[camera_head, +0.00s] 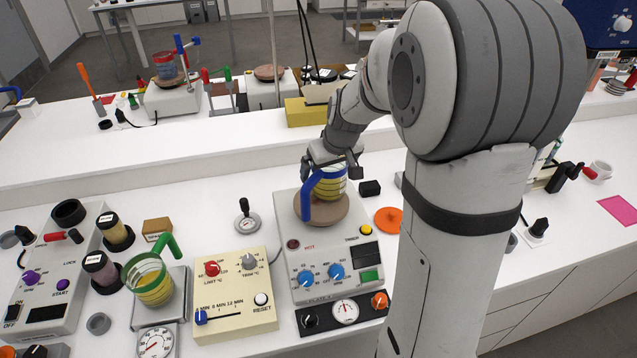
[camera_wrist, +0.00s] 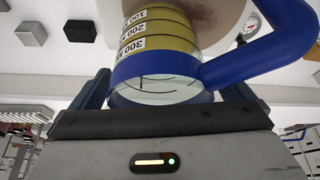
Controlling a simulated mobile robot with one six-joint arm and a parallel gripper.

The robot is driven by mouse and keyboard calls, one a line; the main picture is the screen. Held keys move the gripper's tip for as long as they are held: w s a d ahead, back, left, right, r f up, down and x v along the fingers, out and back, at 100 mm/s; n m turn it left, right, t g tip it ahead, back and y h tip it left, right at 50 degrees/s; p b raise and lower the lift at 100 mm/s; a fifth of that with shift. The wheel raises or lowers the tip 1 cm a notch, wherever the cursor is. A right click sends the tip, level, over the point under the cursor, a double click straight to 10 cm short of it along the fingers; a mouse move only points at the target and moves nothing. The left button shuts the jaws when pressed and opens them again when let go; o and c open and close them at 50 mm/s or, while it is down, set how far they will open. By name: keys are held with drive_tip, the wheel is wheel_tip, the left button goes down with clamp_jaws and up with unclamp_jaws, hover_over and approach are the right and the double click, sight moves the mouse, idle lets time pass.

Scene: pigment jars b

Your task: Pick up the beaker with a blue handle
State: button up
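The beaker with a blue handle (camera_head: 331,188) stands on the round brown plate (camera_head: 322,216) of the hot plate at the centre of the head view. It is clear, with a yellow filling or scale, a blue band and a blue handle towards the lower left. In the wrist view the beaker (camera_wrist: 160,60) fills the top middle, with its handle (camera_wrist: 262,45) to the right. My gripper (camera_head: 334,168) is over the beaker's top, with one finger on each side. The fingers look spread, close to the wall; contact is hard to tell.
A green-handled beaker (camera_head: 153,281) stands on a scale to the left. A cream timer box (camera_head: 236,294) lies between. An orange disc (camera_head: 389,220) and a black block (camera_head: 370,188) are right of the hot plate.

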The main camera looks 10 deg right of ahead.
sight(322, 172)
drive_tip(key=c, duration=1.2)
wheel_tip(322, 172, up, 9)
drive_tip(key=b, duration=0.1)
drive_tip(key=shift+c, duration=0.2)
drive_tip(key=shift+s+a+f, duration=0.45)
drive_tip(key=shift+f, duration=0.85)
drive_tip(key=shift+s+a+f, duration=0.4)
drive_tip(key=shift+s+f, duration=0.05)
drive_tip(key=shift+f, duration=0.85)
drive_tip(key=shift+s+a+f, duration=0.45)
drive_tip(key=shift+f, duration=0.85)
drive_tip(key=shift+f+b, duration=0.65)
drive_tip(key=o, duration=1.3)
